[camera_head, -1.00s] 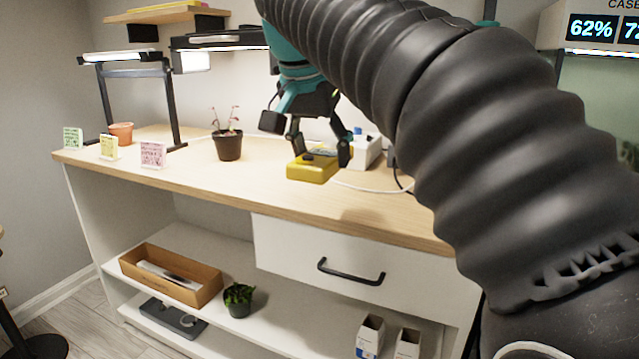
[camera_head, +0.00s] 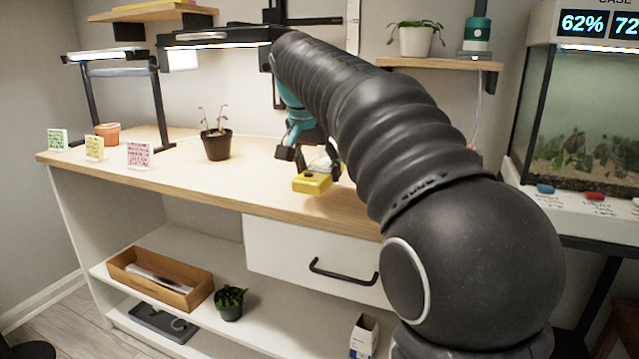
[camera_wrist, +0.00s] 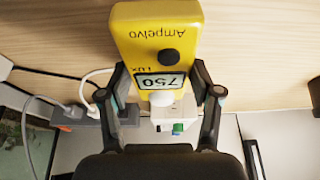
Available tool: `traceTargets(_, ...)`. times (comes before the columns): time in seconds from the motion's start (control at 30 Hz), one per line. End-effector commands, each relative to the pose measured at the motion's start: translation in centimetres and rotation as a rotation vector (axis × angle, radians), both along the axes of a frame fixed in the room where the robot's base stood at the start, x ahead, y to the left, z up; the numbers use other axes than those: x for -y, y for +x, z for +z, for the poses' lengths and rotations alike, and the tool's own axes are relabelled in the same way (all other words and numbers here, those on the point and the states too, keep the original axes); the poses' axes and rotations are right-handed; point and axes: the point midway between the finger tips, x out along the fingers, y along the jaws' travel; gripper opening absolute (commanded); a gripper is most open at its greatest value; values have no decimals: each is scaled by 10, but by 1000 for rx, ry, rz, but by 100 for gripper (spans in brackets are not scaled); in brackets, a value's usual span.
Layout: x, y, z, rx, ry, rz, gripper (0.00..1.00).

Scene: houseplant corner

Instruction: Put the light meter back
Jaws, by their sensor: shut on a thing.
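The light meter (camera_head: 312,183) is a yellow box held at the bench top (camera_head: 245,187) near its front edge. I cannot tell whether the meter's underside touches the wood.
A potted seedling (camera_head: 217,145) stands left of the meter. Three coloured cards, one pink (camera_head: 140,155), line the left front edge. A power strip (camera_wrist: 112,122) with plugged cables lies behind the meter. A wall shelf (camera_head: 440,64) holds a plant and a teal-topped device. A lit tank (camera_head: 570,130) stands at right.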

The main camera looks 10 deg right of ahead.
Motion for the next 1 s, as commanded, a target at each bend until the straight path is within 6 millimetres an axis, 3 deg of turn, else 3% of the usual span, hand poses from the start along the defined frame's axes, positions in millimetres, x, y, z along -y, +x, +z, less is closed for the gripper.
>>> traceTargets(0.03, 0, -1, -11, -3, -1, 0, 17)
traceTargets(0.2, 0, -1, -28, -1, -1, 1, 17)
traceTargets(0.6, 0, -1, -33, -1, -1, 0, 17)
traceTargets(0.63, 0, -1, -33, -1, 0, 0, 66)
traceTargets(0.7, 0, -1, -32, -1, 0, 0, 84)
traceTargets(0.73, 0, -1, -32, -1, 0, 0, 89)
traceTargets(1.0, -1, -1, -32, -2, 0, 1, 89)
